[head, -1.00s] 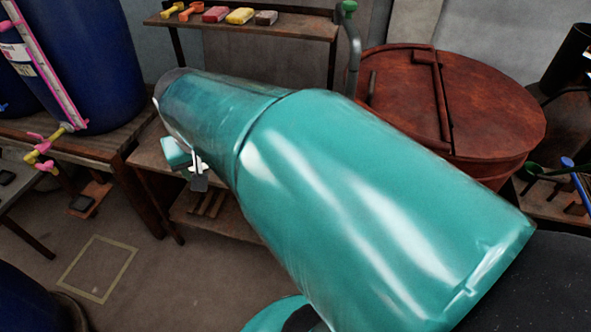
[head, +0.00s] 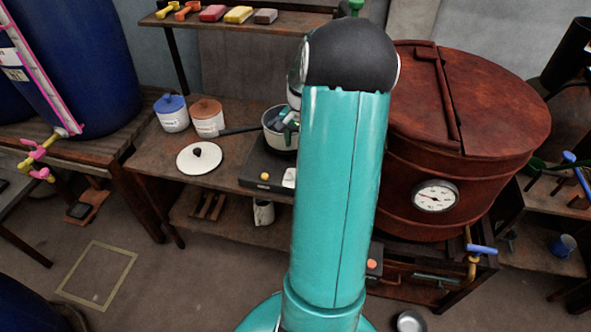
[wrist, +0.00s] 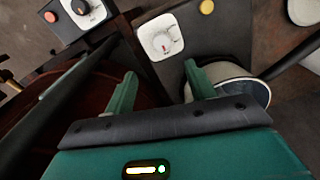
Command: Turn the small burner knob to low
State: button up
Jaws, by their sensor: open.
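The small burner (head: 262,160) is a dark hotplate on the wooden bench, left of my arm in the head view. Its knob (wrist: 163,42) sits on a white square plate with a small red mark; the plate's edge also shows in the head view (head: 290,178). I cannot read the setting. A white-rimmed pot (head: 280,140) stands on the burner and shows behind the right finger in the wrist view (wrist: 240,85). My gripper (wrist: 160,70) is open and empty, with the knob beyond its fingertips and not touched. In the head view my arm hides most of the gripper.
A red-brown vat (head: 420,165) with a gauge (head: 435,195) stands close right of the burner. A second dark knob (wrist: 90,10) with a red button (wrist: 50,17) is at upper left in the wrist view. Jars (head: 207,117) and a white lid (head: 199,158) are left of the pot.

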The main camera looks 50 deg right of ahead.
jog(key=f, duration=1.3)
jog(key=shift+w, duration=0.35)
jog(key=shift+c, duration=0.4)
jog(key=c, duration=0.9)
jog(key=shift+n, duration=0.3)
jog(key=n, duration=0.5)
jog(key=shift+r, duration=0.1)
jog(key=n, duration=0.6)
